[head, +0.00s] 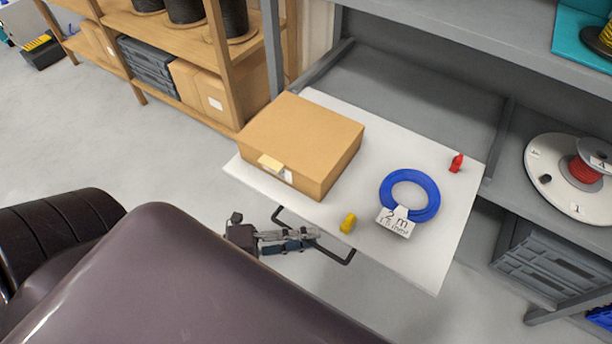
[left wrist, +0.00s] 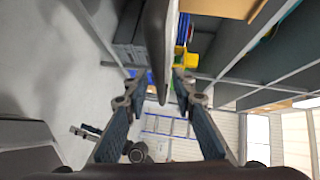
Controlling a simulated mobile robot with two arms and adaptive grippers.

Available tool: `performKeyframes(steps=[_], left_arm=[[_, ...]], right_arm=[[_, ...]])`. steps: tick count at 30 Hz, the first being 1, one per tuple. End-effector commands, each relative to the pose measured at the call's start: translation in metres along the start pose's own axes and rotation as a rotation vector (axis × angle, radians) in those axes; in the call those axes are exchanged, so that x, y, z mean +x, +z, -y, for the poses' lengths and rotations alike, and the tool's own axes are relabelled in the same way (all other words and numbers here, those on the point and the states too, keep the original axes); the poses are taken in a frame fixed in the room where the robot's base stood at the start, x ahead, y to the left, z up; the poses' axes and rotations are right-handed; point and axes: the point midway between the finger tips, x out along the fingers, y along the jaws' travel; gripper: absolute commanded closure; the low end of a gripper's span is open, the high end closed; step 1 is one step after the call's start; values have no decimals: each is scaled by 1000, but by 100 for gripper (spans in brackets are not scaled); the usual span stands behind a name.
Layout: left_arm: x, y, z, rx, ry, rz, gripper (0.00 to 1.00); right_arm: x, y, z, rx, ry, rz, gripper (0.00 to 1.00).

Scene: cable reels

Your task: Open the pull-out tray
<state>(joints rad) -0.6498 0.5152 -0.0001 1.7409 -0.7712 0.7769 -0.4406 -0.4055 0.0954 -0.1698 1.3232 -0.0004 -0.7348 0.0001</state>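The pull-out tray (head: 429,262) is a white board that juts out from the grey shelf unit in the head view. Its black bar handle (head: 345,258) is on the near edge. My left gripper (head: 316,232) is at the handle, its fingers overlapping the bar. In the left wrist view, my left gripper's fingers (left wrist: 160,78) are apart, with the tray's thin edge (left wrist: 158,40) between them and gaps showing beside it. Whether they touch the handle is unclear. My right gripper is not in view.
On the tray are a cardboard box (head: 305,135), a blue cable coil (head: 411,174) with a label, a yellow piece (head: 348,222) and a red piece (head: 456,163). A white reel (head: 560,180) is right. A wooden rack (head: 185,45) is behind left; floor (head: 70,130) before it is clear.

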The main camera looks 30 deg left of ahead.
Motion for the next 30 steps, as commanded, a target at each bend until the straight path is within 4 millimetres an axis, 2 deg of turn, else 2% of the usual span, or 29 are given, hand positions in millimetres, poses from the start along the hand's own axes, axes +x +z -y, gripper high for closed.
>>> performKeyframes(steps=[7, 11, 14, 24, 30], left_arm=[[0, 0, 0, 0, 0, -2, 74], [-8, -1, -1, -2, 2, -1, 74], [-23, -1, -2, -3, 4, -1, 74], [-94, 0, -1, -2, 3, 0, 74], [-116, 0, -1, -1, 1, -1, 74]], right_arm=[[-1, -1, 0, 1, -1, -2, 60], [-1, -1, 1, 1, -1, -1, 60], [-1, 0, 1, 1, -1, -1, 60], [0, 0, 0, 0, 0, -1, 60], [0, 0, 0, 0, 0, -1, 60]])
